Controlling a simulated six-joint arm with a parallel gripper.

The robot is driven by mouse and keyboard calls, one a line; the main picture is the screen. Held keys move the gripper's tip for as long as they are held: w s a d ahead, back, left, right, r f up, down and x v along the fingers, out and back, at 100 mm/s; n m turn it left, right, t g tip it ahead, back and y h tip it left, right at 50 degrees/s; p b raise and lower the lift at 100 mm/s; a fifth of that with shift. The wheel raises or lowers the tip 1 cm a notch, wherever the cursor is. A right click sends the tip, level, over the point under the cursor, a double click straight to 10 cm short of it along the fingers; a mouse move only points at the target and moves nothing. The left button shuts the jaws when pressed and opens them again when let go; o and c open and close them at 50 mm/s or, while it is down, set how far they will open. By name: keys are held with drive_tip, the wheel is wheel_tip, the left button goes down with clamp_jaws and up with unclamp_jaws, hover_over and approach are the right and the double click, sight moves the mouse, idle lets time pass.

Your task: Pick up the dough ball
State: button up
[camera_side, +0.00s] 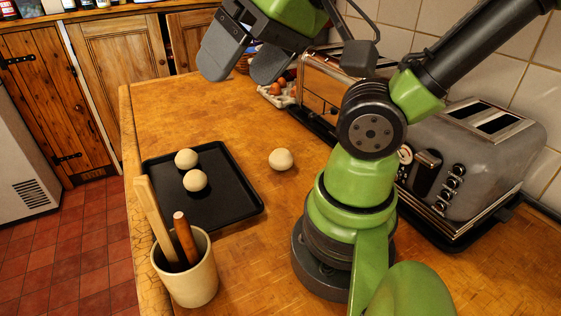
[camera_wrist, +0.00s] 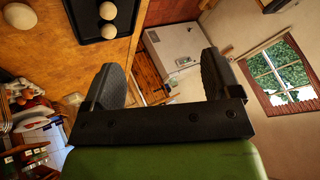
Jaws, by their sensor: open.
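Several pale, round dough balls are in view. One dough ball (camera_side: 281,159) lies on the bare wooden counter, right of the black tray (camera_side: 228,205). Two more, a rear one (camera_side: 186,159) and a front one (camera_side: 195,180), sit on the tray. My gripper (camera_side: 243,72) is open and empty, raised high above the counter, well behind and above the dough balls. In the wrist view its two fingers (camera_wrist: 160,85) stand wide apart with nothing between them. That view also shows the counter ball (camera_wrist: 19,15) at the upper left and the tray (camera_wrist: 95,24) beside it.
A cream crock (camera_side: 196,276) with wooden utensils stands by the tray's front corner. A grey toaster (camera_side: 469,165) and a second, shiny appliance (camera_side: 328,88) line the tiled wall. The counter's left edge drops to a tiled floor.

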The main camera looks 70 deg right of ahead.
drive_tip(key=shift+o, duration=1.1)
drive_tip(key=m+g+h, duration=0.3)
drive_tip(key=m+g, duration=0.5)
drive_tip(key=m, duration=1.2)
hover_over(280, 151)
drive_tip(key=a, duration=0.1)
wheel_tip(280, 151, down, 21)
drive_tip(key=shift+w+r, duration=0.15)
drive_tip(key=shift+r, duration=0.05)
drive_tip(key=shift+m, duration=0.4)
drive_tip(key=f, duration=0.4)
drive_tip(key=shift+s+d+f, duration=0.1)
drive_tip(key=shift+s+d, duration=0.15)
drive_tip(key=shift+d, duration=0.05)
drive_tip(key=shift+d+f, duration=0.15)
drive_tip(key=shift+f, duration=1.35)
drive_tip(key=shift+d+f, duration=0.15)
drive_tip(key=shift+f, duration=1.35)
